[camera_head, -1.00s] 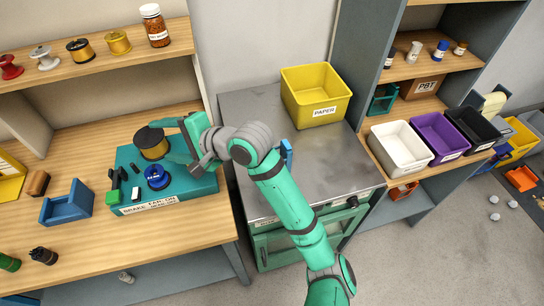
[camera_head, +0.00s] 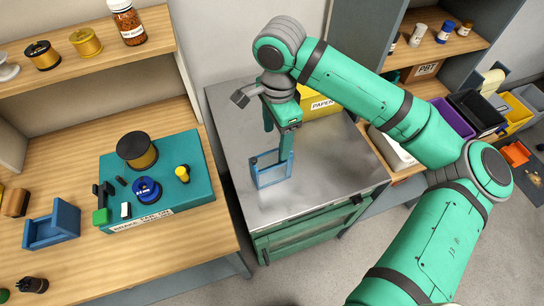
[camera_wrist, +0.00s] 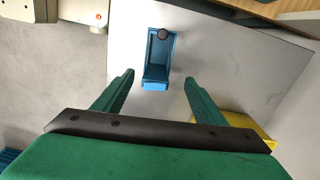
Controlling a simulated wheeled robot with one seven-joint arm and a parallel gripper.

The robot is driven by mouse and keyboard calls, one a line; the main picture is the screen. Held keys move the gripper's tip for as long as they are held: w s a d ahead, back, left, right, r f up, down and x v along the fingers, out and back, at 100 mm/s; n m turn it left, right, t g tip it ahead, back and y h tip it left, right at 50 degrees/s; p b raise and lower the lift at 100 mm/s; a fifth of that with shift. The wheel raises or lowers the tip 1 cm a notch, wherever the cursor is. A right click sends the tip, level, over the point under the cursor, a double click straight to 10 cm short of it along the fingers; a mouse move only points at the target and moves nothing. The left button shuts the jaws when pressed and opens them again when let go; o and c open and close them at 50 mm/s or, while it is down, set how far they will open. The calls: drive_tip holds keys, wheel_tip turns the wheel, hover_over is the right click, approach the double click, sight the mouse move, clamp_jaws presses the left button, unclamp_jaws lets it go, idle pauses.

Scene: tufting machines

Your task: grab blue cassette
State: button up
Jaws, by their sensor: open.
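A blue cassette (camera_head: 272,175), an open frame-like box, stands on the grey metal cabinet top (camera_head: 235,125). In the wrist view the cassette (camera_wrist: 157,72) lies ahead, between the lines of my two fingers, with a dark round spot at its far end. My gripper (camera_head: 278,145) is open and empty above the cassette, pointing down. One finger covers part of the cassette in the head view. The open fingers (camera_wrist: 160,79) also show in the wrist view, apart from the cassette. A second blue holder (camera_head: 52,226) sits on the wooden bench at left.
A teal board (camera_head: 185,210) with a black-and-gold spool (camera_head: 137,151), a blue spool (camera_head: 146,190) and a yellow peg lies on the bench. A yellow paper bin (camera_head: 325,101) stands behind my arm on the cabinet. The cabinet top around the cassette is mostly clear.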

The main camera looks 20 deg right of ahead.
approach(276, 160)
drive_tip(key=shift+s+a+f, duration=0.15)
drive_tip(key=shift+s+f, duration=0.2)
drive_tip(key=shift+s, duration=0.25)
drive_tip(key=shift+s+a+f, duration=0.1)
drive_tip(key=shift+s+f, duration=0.2)
drive_tip(key=shift+s, duration=0.3)
drive_tip(key=f, duration=0.3)
drive_tip(key=shift+s+a+f, duration=0.1)
drive_tip(key=shift+a+f, duration=0.1)
drive_tip(key=shift+f, duration=0.65)
drive_tip(key=shift+c, duration=0.6)
drive_tip(key=c, duration=1.3)
drive_tip(key=shift+c, duration=0.2)
drive_tip(key=shift+r, duration=0.15)
